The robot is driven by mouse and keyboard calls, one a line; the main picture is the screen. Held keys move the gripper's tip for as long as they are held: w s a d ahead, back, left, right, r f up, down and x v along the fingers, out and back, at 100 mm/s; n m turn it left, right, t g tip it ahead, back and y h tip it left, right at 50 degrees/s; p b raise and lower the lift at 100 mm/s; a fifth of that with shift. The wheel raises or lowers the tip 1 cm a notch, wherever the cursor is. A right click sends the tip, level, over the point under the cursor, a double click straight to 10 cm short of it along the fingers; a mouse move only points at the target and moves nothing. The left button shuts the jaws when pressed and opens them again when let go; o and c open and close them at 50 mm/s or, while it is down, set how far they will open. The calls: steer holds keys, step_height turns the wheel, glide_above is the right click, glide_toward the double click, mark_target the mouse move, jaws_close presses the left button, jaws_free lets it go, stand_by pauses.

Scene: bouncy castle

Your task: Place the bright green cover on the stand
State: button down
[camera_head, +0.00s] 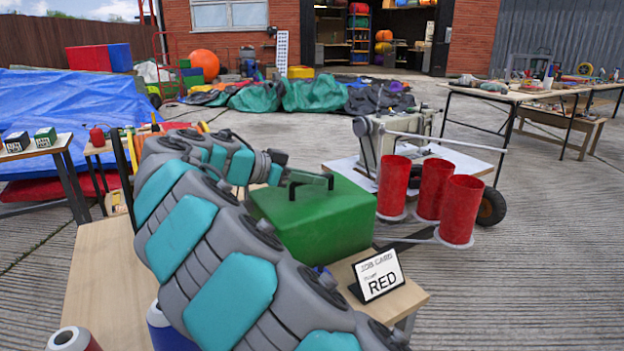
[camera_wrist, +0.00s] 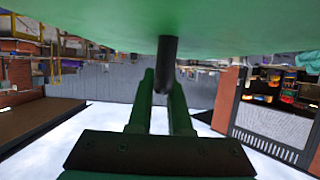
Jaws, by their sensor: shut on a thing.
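The bright green cover (camera_head: 322,222) is a box with a black bar handle on top. It shows over the far part of a wooden table (camera_head: 98,275); I cannot tell whether it touches the tabletop. My gripper (camera_head: 322,181) is shut on the cover's handle. In the wrist view the green cover (camera_wrist: 90,25) fills the top edge, and its dark handle post (camera_wrist: 167,55) stands by the fingertips of my gripper (camera_wrist: 163,85). My arm hides part of the cover and table. I cannot tell for sure which thing is the stand.
A "JOB CARD RED" sign (camera_head: 379,274) stands on the table's right corner. Right of the cover are red cylinders (camera_head: 433,190) on brackets, and a sewing machine (camera_head: 385,140) on a white top (camera_head: 478,170). A blue spool (camera_head: 172,338) and a red spool (camera_head: 75,340) are at bottom left.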

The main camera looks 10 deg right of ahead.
steer(key=c, duration=0.8)
jaws_free()
steer(key=shift+f, duration=0.1)
steer(key=shift+c, duration=0.2)
steer(key=v, duration=1)
steer(key=shift+a+r, duration=0.25)
steer(key=shift+s+a+r+p, duration=0.25)
steer(key=shift+a+p, duration=0.15)
steer(key=shift+a, duration=0.25)
